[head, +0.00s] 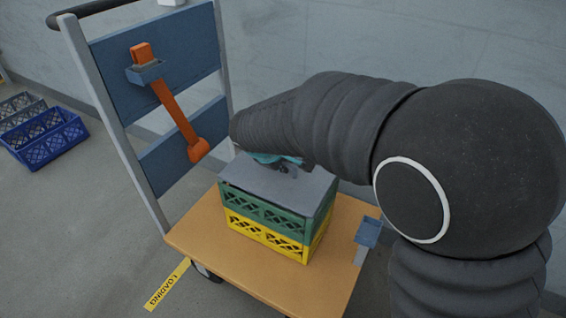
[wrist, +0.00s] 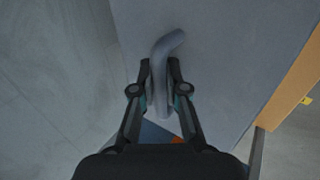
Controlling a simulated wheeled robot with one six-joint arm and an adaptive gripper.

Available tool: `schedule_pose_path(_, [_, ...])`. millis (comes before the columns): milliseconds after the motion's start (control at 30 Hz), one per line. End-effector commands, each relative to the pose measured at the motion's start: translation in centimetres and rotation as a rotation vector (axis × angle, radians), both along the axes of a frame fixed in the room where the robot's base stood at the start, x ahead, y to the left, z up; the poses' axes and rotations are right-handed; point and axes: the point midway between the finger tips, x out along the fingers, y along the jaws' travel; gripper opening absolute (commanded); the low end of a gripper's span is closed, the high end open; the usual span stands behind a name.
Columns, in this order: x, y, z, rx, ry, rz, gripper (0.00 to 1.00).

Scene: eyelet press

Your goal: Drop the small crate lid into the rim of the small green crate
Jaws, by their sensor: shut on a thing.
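The grey crate lid (head: 285,189) lies flat over the top of the small green crate (head: 268,213). Its edges look roughly in line with the crate's, but I cannot tell whether it sits inside the rim or just on or above it. In the wrist view the lid (wrist: 230,60) fills the middle, with a bent grey handle (wrist: 168,45). My gripper (wrist: 160,75) is shut on that handle. In the head view my arm mostly hides the gripper and the handle. The crate's rim is hidden under the lid.
The green crate stands on a yellow crate (head: 262,233) on a wooden trolley deck (head: 200,235). An orange strap (head: 176,115) hangs on the trolley's blue panelled back frame. A blue bracket (head: 368,232) is at the deck's right edge. Blue crates (head: 45,138) stand on the floor at left.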

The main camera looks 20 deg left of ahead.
Motion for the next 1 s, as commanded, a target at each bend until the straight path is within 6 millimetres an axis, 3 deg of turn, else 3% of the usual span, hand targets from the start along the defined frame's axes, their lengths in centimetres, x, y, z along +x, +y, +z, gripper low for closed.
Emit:
schedule_pose_path(767, [0.00, 0.01, -1.05, 0.000, 0.000, 0.000, 0.00])
schedule_pose_path(800, [0.00, 0.01, -1.03, 0.000, 0.000, 0.000, 0.15])
schedule_pose_path(900, [0.00, 0.01, -0.99, 0.000, 0.000, 0.000, 0.40])
schedule_pose_path(1000, [0.00, 0.01, -1.00, 0.000, 0.000, 0.000, 0.42])
